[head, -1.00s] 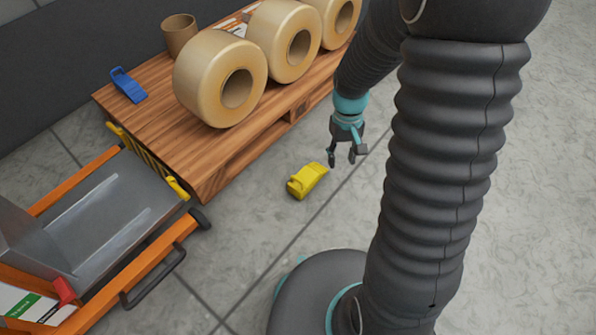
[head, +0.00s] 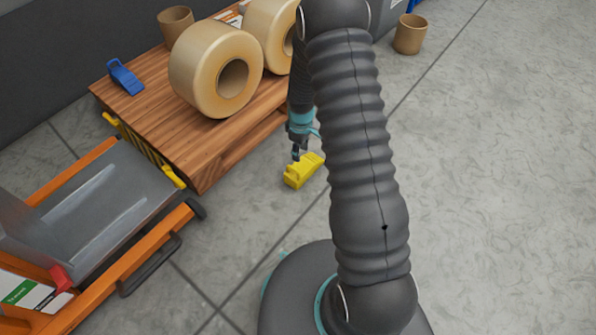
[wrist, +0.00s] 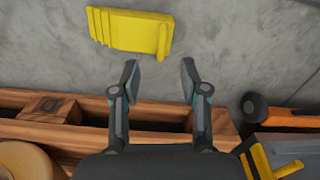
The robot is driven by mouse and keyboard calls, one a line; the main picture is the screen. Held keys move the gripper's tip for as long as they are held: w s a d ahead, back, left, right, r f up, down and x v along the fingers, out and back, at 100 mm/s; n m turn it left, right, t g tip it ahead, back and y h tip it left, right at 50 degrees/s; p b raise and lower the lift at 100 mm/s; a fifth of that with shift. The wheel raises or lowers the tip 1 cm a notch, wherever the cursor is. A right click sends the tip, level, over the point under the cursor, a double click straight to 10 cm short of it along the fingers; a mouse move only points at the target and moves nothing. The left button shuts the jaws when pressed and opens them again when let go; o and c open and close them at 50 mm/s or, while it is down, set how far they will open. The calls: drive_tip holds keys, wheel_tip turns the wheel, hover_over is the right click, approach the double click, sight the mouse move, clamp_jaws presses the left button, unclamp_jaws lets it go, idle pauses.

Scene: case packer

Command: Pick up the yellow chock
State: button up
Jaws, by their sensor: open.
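The yellow chock (head: 303,171) lies on the grey floor in front of the wooden pallet in the head view. In the wrist view the chock (wrist: 131,32) is near the top, beyond my fingertips and a little to the left. My gripper (wrist: 160,78) is open, with nothing between its fingers. In the head view my gripper (head: 297,153) hangs just behind the chock, on the pallet side, and my arm hides part of it. I cannot tell how high the fingertips are above the floor.
The wooden pallet (head: 200,165) carries large tape rolls (head: 215,70), a blue chock (head: 125,77) and a cardboard core (head: 175,24). An orange-framed machine (head: 100,205) stands at the left. Another cardboard core (head: 410,34) stands on the floor at the back. The floor at right is clear.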

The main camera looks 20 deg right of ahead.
sight(299, 173)
wheel_tip(299, 173, down, 8)
drive_tip(key=shift+a+f+b, duration=0.1)
drive_tip(key=shift+f+b, duration=0.15)
drive_tip(key=shift+b, duration=0.15)
drive_tip(key=shift+s+a+f+b, duration=0.1)
drive_tip(key=shift+a+f+b, duration=0.05)
drive_tip(key=shift+f, duration=1.2)
drive_tip(key=shift+s+a+f+b, duration=0.1)
drive_tip(key=shift+f+b, duration=0.05)
drive_tip(key=shift+f, duration=1.15)
clamp_jaws()
